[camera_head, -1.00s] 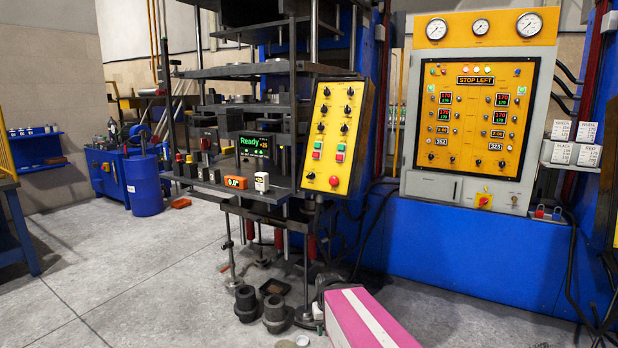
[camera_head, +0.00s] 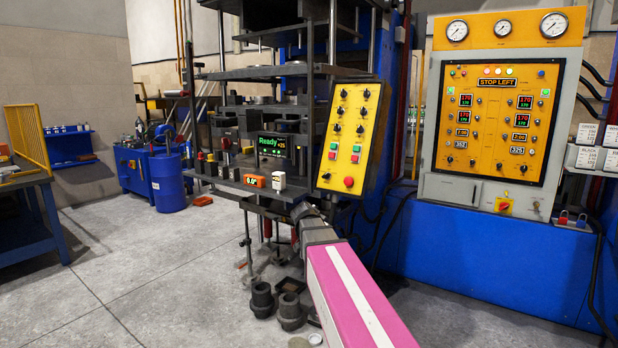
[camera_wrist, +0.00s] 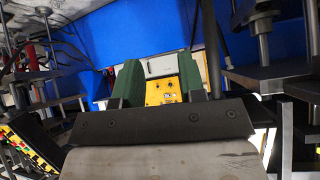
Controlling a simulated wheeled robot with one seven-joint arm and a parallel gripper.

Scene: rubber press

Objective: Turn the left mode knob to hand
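The tilted yellow control box (camera_head: 349,137) stands at the press front with two columns of black knobs and colored buttons below. The larger yellow cabinet panel (camera_head: 497,120) on the right also carries small knobs and reads STOP LEFT. No label lets me tell which is the left mode knob. My gripper (camera_wrist: 158,82) shows two green fingers spread apart with nothing between them. The grey cabinet with its yellow panel (camera_wrist: 162,92) is seen beyond the gap. In the head view, my wrist end is just below the tilted box, apart from its knobs; the fingers are hard to make out.
The press shelf (camera_head: 235,185) with small blocks and a Ready display (camera_head: 271,145) lies left of the tilted box. Dark cylindrical parts (camera_head: 290,311) stand on the floor by my arm. A blue barrel (camera_head: 167,182) is farther left. Open floor lies at left.

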